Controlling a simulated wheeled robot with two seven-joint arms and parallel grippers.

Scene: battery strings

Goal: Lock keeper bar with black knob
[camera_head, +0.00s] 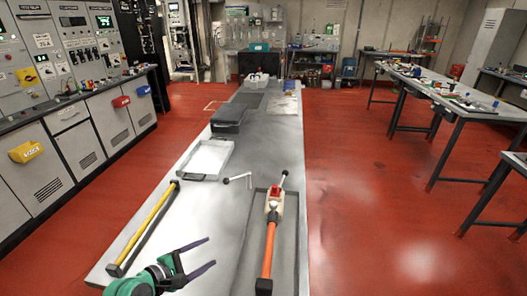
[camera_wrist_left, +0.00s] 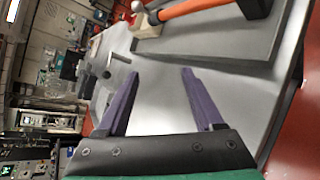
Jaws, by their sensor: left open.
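A small bent grey bar (camera_head: 239,178) with a black knob (camera_head: 226,181) at its left end is on the metal table, left of the grey tray. It looks like the keeper bar; whether it is locked I cannot tell. It also shows in the left wrist view (camera_wrist_left: 121,58), beyond my fingers. My left gripper (camera_head: 211,252) is open and empty over the near part of the table, apart from the bar and nearer to me. Its two purple fingers (camera_wrist_left: 160,73) are spread in the left wrist view. My right gripper is not in view.
An orange-handled tool (camera_head: 269,248) with a pale head and red block lies in the grey tray (camera_head: 246,250) on the right. A yellow bar (camera_head: 145,228) lies along the left edge. A pale open tray (camera_head: 207,157) and dark boxes stand farther back. The table's middle is clear.

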